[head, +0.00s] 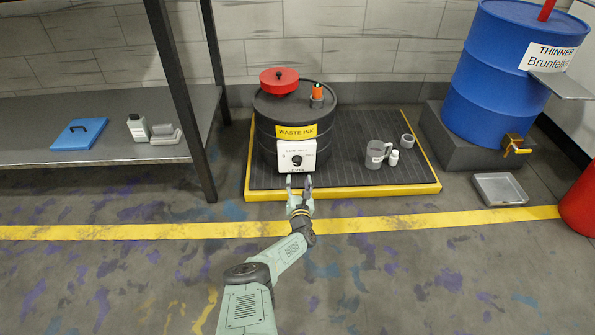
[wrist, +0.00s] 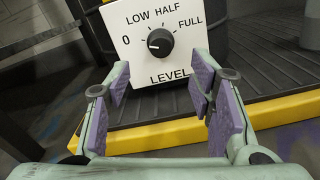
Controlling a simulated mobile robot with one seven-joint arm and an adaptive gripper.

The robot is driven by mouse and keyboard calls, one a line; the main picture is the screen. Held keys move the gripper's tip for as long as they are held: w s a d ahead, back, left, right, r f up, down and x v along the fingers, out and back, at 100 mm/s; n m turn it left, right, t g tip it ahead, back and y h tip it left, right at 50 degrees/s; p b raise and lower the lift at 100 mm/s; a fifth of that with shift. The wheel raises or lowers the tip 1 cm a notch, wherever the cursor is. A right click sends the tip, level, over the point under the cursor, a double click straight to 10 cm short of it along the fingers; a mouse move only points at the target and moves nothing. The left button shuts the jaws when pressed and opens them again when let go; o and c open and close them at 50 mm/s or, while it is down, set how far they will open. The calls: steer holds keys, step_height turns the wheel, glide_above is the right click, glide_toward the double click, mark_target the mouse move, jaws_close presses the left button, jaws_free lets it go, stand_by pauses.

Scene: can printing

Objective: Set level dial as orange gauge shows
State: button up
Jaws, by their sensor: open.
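The level dial (wrist: 160,42) is a black round knob on a white panel (head: 297,157) marked 0, LOW, HALF, FULL and LEVEL. In the wrist view its white mark points left, about toward 0. The panel is on the front of a dark waste ink drum (head: 264,130). My gripper (head: 299,182) is open and empty just in front of the panel. In the wrist view its fingers (wrist: 160,80) are apart, below and either side of the dial, not touching it.
A red funnel (head: 279,80) sits on the drum. The yellow-edged pallet (head: 345,194) also holds a grey mug (head: 376,154) and a white bottle (head: 393,158). A metal shelf (head: 90,158) stands left, a blue thinner drum (head: 495,75) right. Floor in front is clear.

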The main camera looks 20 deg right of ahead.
mark_target(297, 164)
steer(key=b+x, duration=0.6)
steer(key=x, duration=0.1)
steer(key=shift+w+d+f, duration=0.1)
steer(key=shift+f, duration=0.2)
steer(key=shift+w+d+r+b, duration=0.1)
steer(key=shift+w+r+b, duration=0.05)
steer(key=shift+w+b, duration=0.2)
steer(key=shift+w+d+r+b, duration=0.15)
steer(key=shift+w+b, duration=0.1)
steer(key=shift+w, duration=0.25)
steer(key=c, duration=1.2)
steer(key=shift+o, duration=0.2)
